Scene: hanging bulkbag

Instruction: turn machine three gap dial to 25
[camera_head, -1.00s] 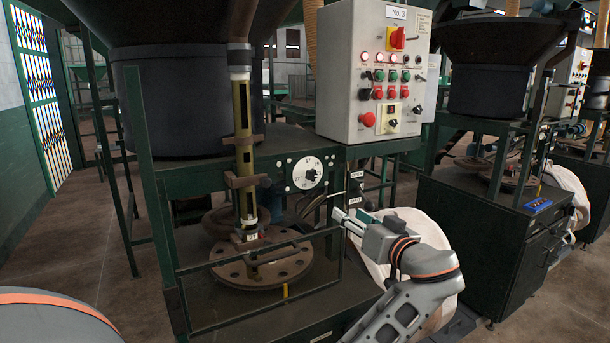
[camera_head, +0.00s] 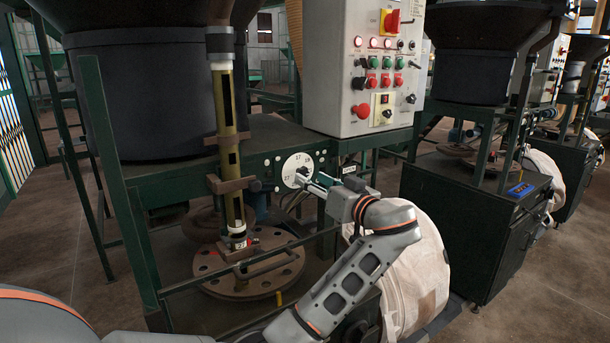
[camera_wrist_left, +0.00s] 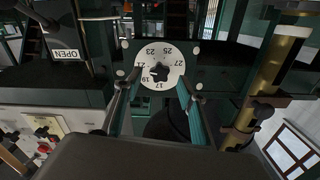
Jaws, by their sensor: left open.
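The gap dial is a white round plate (camera_head: 298,168) with printed numbers and a black knob, on the green frame of the near machine. In the left wrist view the dial (camera_wrist_left: 163,54) shows numbers including 17, 19, 23, 25 and 27. Its black knob (camera_wrist_left: 158,72) is at the centre; I cannot tell its setting for sure. My left gripper (camera_head: 311,183) is just in front of the dial, to its lower right in the head view. Its fingers (camera_wrist_left: 159,84) are open, one on each side of the knob, with no clear contact. My right gripper is not seen.
The grey control box (camera_head: 370,70) with buttons and switches hangs above right of the dial. A brown vertical tube (camera_head: 228,130) and a flanged disc (camera_head: 250,275) stand left. A green guard rail (camera_head: 230,262) runs below. A white bag (camera_head: 415,265) hangs behind my arm.

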